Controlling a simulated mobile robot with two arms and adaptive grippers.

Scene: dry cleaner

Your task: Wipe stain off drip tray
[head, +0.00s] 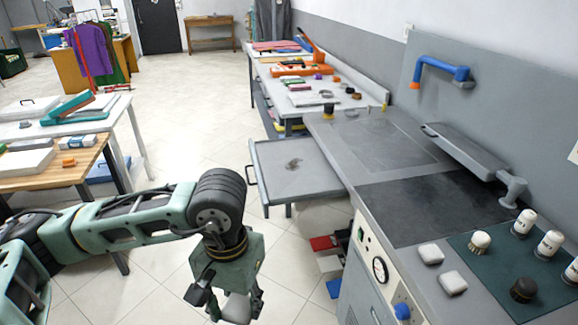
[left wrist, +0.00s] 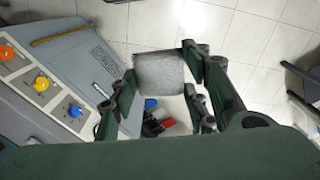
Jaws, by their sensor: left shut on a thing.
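The drip tray (head: 325,178) is a grey, flat tray with a handle on its left side, at the left of the grey counter in the head view. A small dark brownish stain (head: 294,164) lies on it, left of its middle. My left gripper (head: 226,300) is low in the head view, in front of the tray and apart from it. It is shut on a light grey, block-like pad (left wrist: 160,73), held between the fingers in the left wrist view. The pad also shows partly in the head view (head: 238,308). My right gripper is out of view.
The counter (head: 337,140) carries two whitish pads (head: 453,283) and a green mat (head: 482,264) with white bottles (head: 549,243) and brushes. A worktable (head: 278,80) with tools stands behind the tray. Tables stand at left. Tiled floor between them is clear.

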